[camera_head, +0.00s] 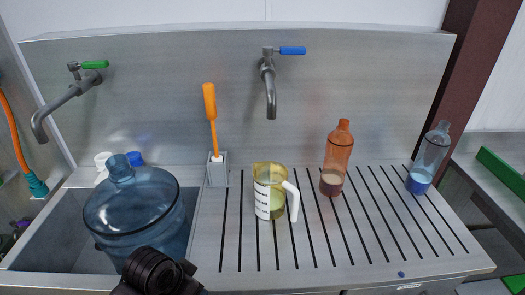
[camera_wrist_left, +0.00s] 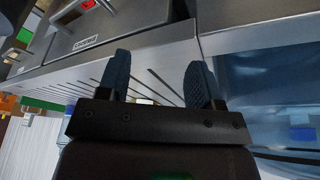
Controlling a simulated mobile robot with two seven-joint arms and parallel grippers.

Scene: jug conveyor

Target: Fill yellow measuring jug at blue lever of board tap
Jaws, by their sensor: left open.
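The yellow measuring jug (camera_head: 269,192) stands upright on the slatted drainboard (camera_head: 330,245), with its white handle to the right. It is below and slightly in front of the middle tap (camera_head: 270,90), whose blue lever (camera_head: 292,50) points right. In the left wrist view my left gripper (camera_wrist_left: 158,75) is open with nothing between its fingers, facing the front of the steel counter. In the head view, a dark part of my arm shows at the bottom left, in front of the large blue bottle. My right gripper is not in view.
A large blue bottle (camera_head: 135,215) stands in the sink at left, under a green-lever tap (camera_head: 94,64). An orange-handled brush (camera_head: 210,105) stands in a holder left of the jug. An orange bottle (camera_head: 337,155) and a clear-blue bottle (camera_head: 430,155) stand to the right.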

